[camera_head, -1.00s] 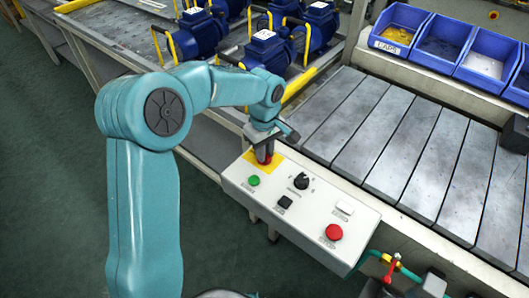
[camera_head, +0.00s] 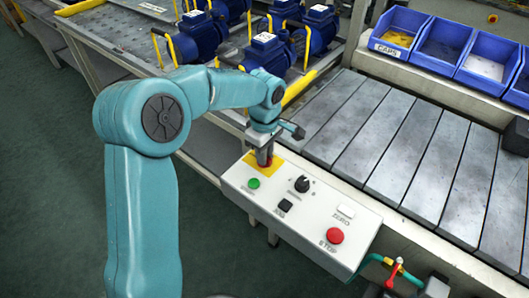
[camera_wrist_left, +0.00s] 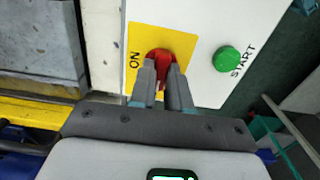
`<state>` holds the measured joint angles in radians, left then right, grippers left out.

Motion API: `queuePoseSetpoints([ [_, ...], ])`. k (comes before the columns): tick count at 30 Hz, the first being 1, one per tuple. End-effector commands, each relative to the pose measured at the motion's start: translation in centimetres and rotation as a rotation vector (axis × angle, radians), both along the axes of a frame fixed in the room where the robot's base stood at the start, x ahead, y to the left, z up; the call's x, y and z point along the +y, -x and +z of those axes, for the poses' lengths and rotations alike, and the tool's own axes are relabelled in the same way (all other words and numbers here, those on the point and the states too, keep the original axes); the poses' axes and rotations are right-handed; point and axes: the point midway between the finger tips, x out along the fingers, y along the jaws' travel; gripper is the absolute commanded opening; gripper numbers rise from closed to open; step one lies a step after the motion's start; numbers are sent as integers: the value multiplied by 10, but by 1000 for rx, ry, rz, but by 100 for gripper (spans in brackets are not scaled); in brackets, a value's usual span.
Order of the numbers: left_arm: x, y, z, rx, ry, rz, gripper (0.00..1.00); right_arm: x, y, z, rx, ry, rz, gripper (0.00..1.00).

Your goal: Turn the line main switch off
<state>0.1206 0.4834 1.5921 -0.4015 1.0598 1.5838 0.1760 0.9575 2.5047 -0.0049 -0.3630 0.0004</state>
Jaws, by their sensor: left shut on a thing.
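The line main switch is a red rotary knob (camera_wrist_left: 161,58) on a yellow plate (camera_head: 276,169) at the upper left end of the white control panel (camera_head: 235,186). In the left wrist view the word ON stands on the yellow plate beside the knob. My left gripper (camera_head: 265,158) points down over the plate. In the left wrist view its fingers (camera_wrist_left: 162,84) are shut on the red knob and hide part of it. My right gripper is in neither view.
The panel also carries a green START button (camera_head: 254,184), a black selector (camera_head: 302,184), a black button (camera_head: 285,205), a white ZERO button (camera_head: 346,211) and a red STOP button (camera_head: 335,236). A slatted conveyor (camera_head: 400,150) lies behind. Blue pumps (camera_head: 268,52) stand at the back.

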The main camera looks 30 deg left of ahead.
Motion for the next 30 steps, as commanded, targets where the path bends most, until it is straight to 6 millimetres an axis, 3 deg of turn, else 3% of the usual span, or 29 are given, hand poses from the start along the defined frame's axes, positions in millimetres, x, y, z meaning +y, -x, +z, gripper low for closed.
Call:
queuePoseSetpoints([
  [1, 1, -2, 3, -10, -1, 4, 0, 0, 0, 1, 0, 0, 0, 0],
  [2, 1, -2, 3, -10, -1, 4, 23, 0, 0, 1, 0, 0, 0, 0],
  [3, 1, -2, 3, -10, -1, 4, 36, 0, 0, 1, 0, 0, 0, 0],
  [4, 1, -2, 3, -9, -1, 4, 43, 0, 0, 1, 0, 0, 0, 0],
  [13, 0, -1, 3, -4, -1, 2, 43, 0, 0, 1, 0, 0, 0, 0],
  [17, 0, -1, 16, -6, -1, 2, 43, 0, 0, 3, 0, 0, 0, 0],
  [30, 0, -1, 127, -9, 0, 2, 43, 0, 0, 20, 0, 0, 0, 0],
])
